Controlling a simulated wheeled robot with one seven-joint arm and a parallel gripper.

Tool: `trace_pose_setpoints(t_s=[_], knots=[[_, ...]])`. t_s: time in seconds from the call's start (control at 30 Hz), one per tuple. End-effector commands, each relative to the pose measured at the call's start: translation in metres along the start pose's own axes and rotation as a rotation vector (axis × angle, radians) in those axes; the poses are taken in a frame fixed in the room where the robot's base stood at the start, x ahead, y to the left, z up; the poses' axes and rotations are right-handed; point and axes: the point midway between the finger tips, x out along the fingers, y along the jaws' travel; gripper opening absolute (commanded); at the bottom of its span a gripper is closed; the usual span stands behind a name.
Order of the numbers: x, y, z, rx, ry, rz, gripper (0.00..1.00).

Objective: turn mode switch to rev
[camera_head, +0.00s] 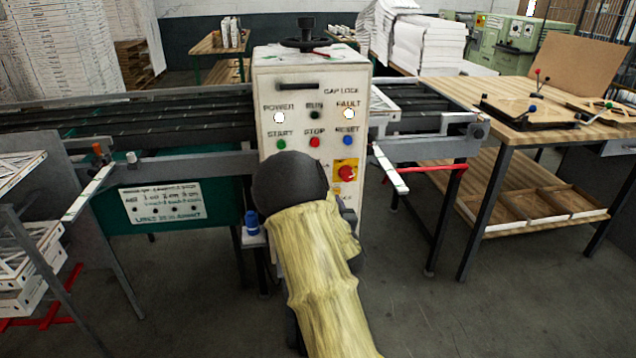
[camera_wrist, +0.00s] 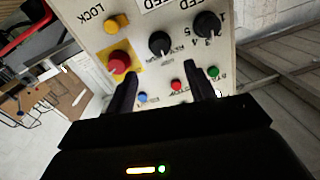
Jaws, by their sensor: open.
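The control panel (camera_head: 310,95) faces me, and my arm hides its lower middle in the head view. In the wrist view the panel (camera_wrist: 85,12) appears upside down. My gripper (camera_wrist: 161,69) is open and empty. Its two dark fingers point at the panel, with the knob just beyond and between their tips. I cannot tell whether they touch anything.
A second black knob (camera_wrist: 207,25) with numbers is to the right. The red emergency stop (camera_wrist: 119,62) and a yellow button (camera_wrist: 117,23) are left. Blue (camera_wrist: 142,97), red (camera_wrist: 176,85) and green (camera_wrist: 213,72) buttons lie near the fingers. A wooden table (camera_head: 450,90) stands right.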

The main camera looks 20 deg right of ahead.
Motion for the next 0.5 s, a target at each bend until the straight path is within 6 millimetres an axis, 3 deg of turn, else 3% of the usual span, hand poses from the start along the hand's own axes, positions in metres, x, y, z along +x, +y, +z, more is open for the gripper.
trace_pose_setpoints(t_s=[0.5], knots=[[0.078, 0.0, 0.0, -0.002, -0.001, -0.001, 0.54]])
